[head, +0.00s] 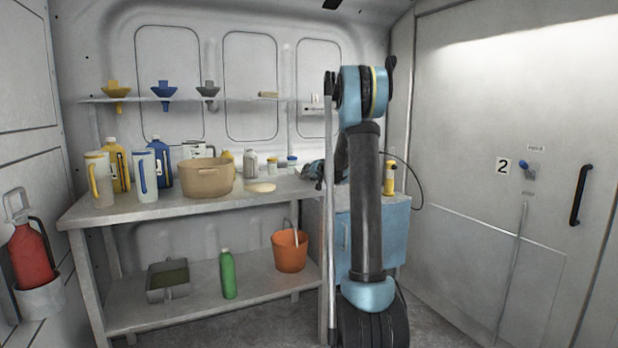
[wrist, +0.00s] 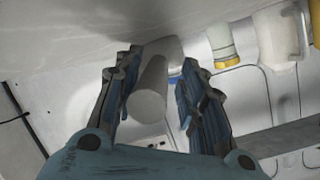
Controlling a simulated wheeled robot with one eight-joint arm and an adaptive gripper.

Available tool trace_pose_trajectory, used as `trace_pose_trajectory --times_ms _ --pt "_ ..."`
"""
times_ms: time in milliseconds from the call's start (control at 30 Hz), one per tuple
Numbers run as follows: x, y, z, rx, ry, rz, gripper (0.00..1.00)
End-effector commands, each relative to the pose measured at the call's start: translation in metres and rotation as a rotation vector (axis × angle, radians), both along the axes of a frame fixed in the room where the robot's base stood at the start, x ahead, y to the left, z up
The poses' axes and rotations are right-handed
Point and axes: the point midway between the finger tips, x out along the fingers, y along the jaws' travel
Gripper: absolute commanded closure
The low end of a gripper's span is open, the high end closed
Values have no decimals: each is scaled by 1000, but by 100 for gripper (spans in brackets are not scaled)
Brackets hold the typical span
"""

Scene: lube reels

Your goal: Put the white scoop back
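I cannot make out the white scoop for certain in either view. My gripper (head: 318,172) reaches over the right end of the workbench (head: 140,212) in the head view, partly hidden by my arm. In the wrist view my gripper (wrist: 163,62) has its two fingers apart. A plain light grey cylinder (wrist: 150,88) lies between them, close to the left finger, with a gap to the right finger. I cannot tell whether it is part of the scoop. A pale flat rounded object (head: 260,187) lies at the bench's front edge, left of my gripper.
A tan tub (head: 208,180), jugs (head: 99,180) and bottles crowd the bench's left half. Small blue-capped jars (head: 292,163) stand close to my gripper. A wall shelf (head: 235,99) holds funnels. An orange bucket (head: 290,252) stands below. A blue cabinet (head: 396,225) is at right.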

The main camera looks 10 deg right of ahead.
Motion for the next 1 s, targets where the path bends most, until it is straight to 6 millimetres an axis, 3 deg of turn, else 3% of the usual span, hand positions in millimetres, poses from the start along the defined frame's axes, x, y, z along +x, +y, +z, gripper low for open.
trace_pose_trajectory --times_ms 267,1000 --pt "-8 -3 3 0 1 -1 62" --pt "-98 -33 35 1 0 -2 62"
